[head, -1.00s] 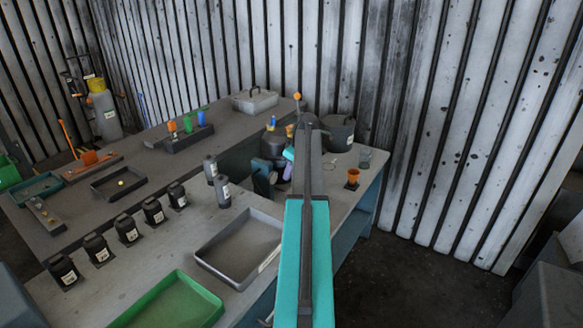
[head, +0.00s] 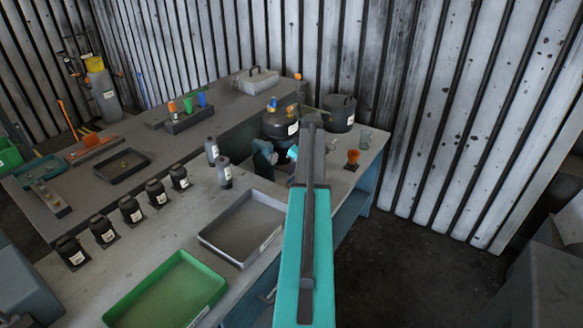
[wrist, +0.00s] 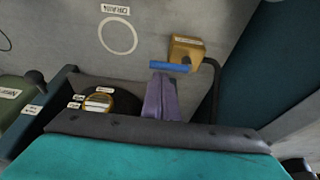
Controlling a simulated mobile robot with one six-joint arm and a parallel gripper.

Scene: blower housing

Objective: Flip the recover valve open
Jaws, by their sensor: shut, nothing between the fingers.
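A brass valve block (wrist: 187,48) with a small label and a blue lever (wrist: 170,66) shows at the upper middle of the wrist view. The label is too small to read, so I cannot tell whether this is the recover valve. A dark hose runs from the block's right side. My gripper (wrist: 161,80) shows as purple fingers, shut and empty, with the tips just below the blue lever; I cannot tell whether they touch it.
A ring marked DRAIN (wrist: 118,36) and a yellow-rimmed gauge (wrist: 98,101) lie left of the fingers. On the bench are an orange cup (head: 352,157), a clear glass (head: 365,138), a dark pot (head: 340,113), a grey tray (head: 243,228) and a green tray (head: 165,292).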

